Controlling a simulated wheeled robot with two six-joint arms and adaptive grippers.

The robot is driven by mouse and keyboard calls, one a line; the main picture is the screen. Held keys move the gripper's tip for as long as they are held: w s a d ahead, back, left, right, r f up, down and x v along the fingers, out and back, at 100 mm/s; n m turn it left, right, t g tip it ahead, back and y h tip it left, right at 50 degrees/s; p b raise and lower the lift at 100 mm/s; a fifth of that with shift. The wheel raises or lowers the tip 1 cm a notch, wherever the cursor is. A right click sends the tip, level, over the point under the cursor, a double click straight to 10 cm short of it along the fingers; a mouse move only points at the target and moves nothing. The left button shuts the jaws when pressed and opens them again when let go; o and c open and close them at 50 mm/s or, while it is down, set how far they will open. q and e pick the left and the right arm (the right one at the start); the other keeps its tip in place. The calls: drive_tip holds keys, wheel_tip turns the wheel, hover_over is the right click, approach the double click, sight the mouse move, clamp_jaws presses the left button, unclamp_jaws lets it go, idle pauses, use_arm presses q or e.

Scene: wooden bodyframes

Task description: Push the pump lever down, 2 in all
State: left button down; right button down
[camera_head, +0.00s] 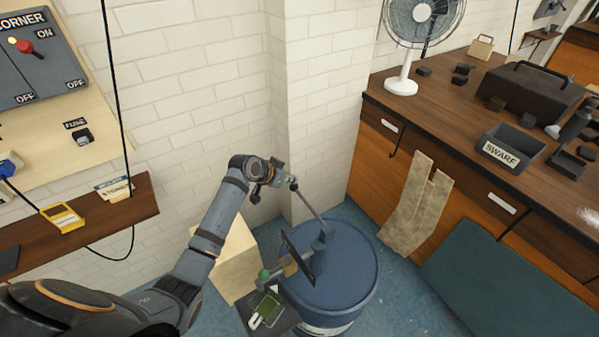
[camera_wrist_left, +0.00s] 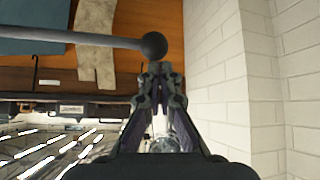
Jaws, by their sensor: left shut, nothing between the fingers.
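The pump stands on a blue drum (camera_head: 345,270). Its grey lever (camera_head: 311,209) slants up to the left and ends in a ball knob at about my left gripper's height. My left gripper (camera_head: 281,178) is shut and empty, right beside the knob. In the left wrist view the lever (camera_wrist_left: 75,38) comes in from the left, and its dark ball knob (camera_wrist_left: 154,45) lies just past the closed fingertips (camera_wrist_left: 160,72). I cannot tell whether they touch. My right gripper is not in view.
A pale wooden box (camera_head: 236,262) stands left of the drum, and a small dark tray (camera_head: 268,312) is in front of it. A white brick wall (camera_head: 190,90) is close behind the arm. The workbench (camera_head: 440,105), with a fan and a swarf bin, is at right.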

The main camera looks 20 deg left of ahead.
use_arm(q)
drive_tip(key=shift+w+a+f+b, duration=0.25)
drive_tip(key=shift+f+b, duration=0.15)
drive_tip(key=shift+f, duration=0.1)
drive_tip(key=shift+w+a+f+b, duration=0.1)
drive_tip(key=shift+a+f+b, duration=0.1)
drive_tip(key=shift+f+b, duration=0.25)
idle(1.0)
idle(0.5)
drive_tip(key=shift+s+d+r+p, duration=0.1)
drive_tip(key=shift+d+r+p, duration=0.1)
drive_tip(key=shift+r+p, duration=0.5)
drive_tip(key=s+d+r+p, duration=0.2)
drive_tip(key=r+p, duration=0.3)
drive_tip(key=p, duration=0.2)
drive_tip(key=s+d+r+p, duration=0.2)
drive_tip(key=d+r+p, duration=0.1)
drive_tip(key=r+p, duration=0.2)
drive_tip(key=shift+r+p, duration=0.2)
drive_tip(key=shift+p, duration=0.9)
drive_tip(key=r+p, duration=0.1)
drive_tip(key=s+d+r+p, duration=0.1)
drive_tip(key=r+p, duration=0.1)
drive_tip(key=d+r+p, duration=0.1)
drive_tip(key=p, duration=0.1)
drive_tip(key=shift+s+r, duration=0.15)
drive_tip(key=shift+s, duration=0.15)
idle(1.8)
